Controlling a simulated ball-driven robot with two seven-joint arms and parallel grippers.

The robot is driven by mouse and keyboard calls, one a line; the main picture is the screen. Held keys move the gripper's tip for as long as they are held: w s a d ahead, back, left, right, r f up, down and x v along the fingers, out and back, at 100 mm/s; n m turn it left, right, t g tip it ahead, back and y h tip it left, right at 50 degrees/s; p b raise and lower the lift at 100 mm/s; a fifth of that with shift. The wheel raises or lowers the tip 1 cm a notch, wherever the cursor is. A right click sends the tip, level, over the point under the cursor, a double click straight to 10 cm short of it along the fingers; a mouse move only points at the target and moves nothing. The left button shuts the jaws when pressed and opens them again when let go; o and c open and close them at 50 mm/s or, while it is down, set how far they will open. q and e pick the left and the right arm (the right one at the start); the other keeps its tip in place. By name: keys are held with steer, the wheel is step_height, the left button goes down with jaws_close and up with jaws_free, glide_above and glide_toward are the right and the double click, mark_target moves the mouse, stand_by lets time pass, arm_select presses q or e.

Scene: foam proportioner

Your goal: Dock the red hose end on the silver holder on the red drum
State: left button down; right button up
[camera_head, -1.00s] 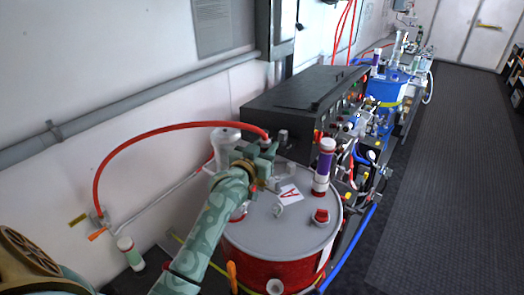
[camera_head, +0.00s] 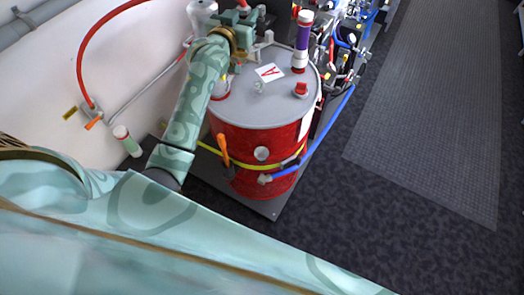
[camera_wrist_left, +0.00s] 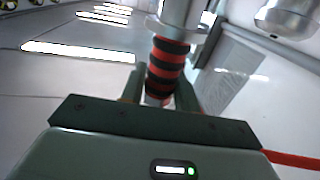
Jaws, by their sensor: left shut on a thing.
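The red drum (camera_head: 228,138) with a grey lid stands left of centre in the head view. My left gripper (camera_head: 244,15) is over the back of its lid, at the top edge of the picture. It is shut on the red hose end (camera_wrist_left: 165,65), a ribbed red and black grip that shows between the fingers in the left wrist view. A silver collar and cylinder (camera_wrist_left: 182,14) stand in line with the grip there; I cannot tell whether they belong to the hose end or the silver holder. My right gripper is not in view.
The red hose (camera_head: 82,50) arcs from the wall to the gripper. A purple-and-white bottle (camera_head: 301,40) and a red cap (camera_head: 301,89) are on the lid. A blue hose (camera_head: 325,130) runs along the drum's right. The dark floor (camera_head: 400,200) at right is clear.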

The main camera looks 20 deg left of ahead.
arm_select(q)
steer(key=shift+w, duration=0.1)
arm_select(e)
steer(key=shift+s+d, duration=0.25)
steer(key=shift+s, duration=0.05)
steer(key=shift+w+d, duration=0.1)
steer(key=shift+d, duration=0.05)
